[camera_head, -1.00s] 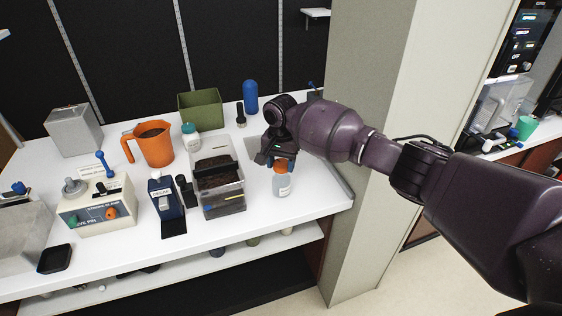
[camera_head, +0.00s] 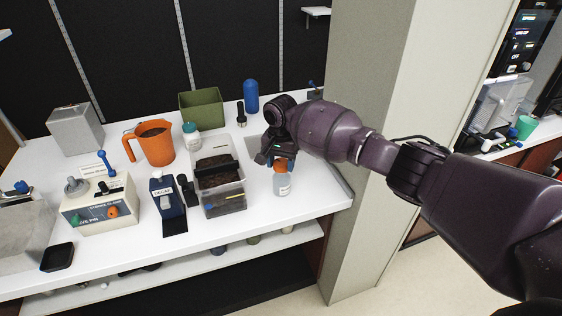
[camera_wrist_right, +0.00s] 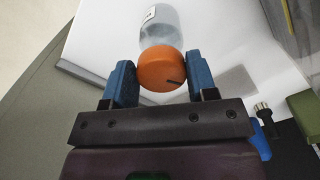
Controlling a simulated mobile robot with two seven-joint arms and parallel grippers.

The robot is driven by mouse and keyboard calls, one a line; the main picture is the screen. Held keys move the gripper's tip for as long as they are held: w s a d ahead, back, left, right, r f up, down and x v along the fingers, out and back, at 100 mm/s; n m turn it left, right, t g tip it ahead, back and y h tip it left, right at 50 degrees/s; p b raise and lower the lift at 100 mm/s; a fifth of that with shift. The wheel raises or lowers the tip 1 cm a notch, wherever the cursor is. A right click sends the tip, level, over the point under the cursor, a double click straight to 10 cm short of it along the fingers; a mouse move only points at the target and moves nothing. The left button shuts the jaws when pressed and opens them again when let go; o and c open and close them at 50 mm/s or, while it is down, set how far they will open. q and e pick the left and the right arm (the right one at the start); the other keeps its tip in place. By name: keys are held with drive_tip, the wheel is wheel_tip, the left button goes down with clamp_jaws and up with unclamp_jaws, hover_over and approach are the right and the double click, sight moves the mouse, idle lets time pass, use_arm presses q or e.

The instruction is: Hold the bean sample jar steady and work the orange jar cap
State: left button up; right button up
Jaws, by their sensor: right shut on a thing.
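The bean sample jar (camera_head: 283,184) stands upright on the white counter near its right end. It is a small clear jar with a pale label. Its orange jar cap (camera_head: 281,164) is on top, partly hidden by my right gripper (camera_head: 272,156) in the head view. In the right wrist view the jar (camera_wrist_right: 160,25) shows beyond the orange cap (camera_wrist_right: 160,68). The cap has a dark line on it and lies between the blue fingers of my right gripper (camera_wrist_right: 160,82), which is shut on it. My left gripper is not in view.
A clear bin (camera_head: 224,200) with dark contents stands just left of the jar. An orange pitcher (camera_head: 155,148), a teal-capped jar (camera_head: 192,142), a green box (camera_head: 202,108) and a blue cylinder (camera_head: 251,95) stand farther left and back. A pillar (camera_head: 375,130) rises at the right.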

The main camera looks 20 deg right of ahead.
drive_tip(key=shift+f, duration=1.1)
drive_tip(key=o, duration=0.9)
drive_tip(key=shift+o, duration=0.5)
drive_tip(key=shift+r, duration=0.1)
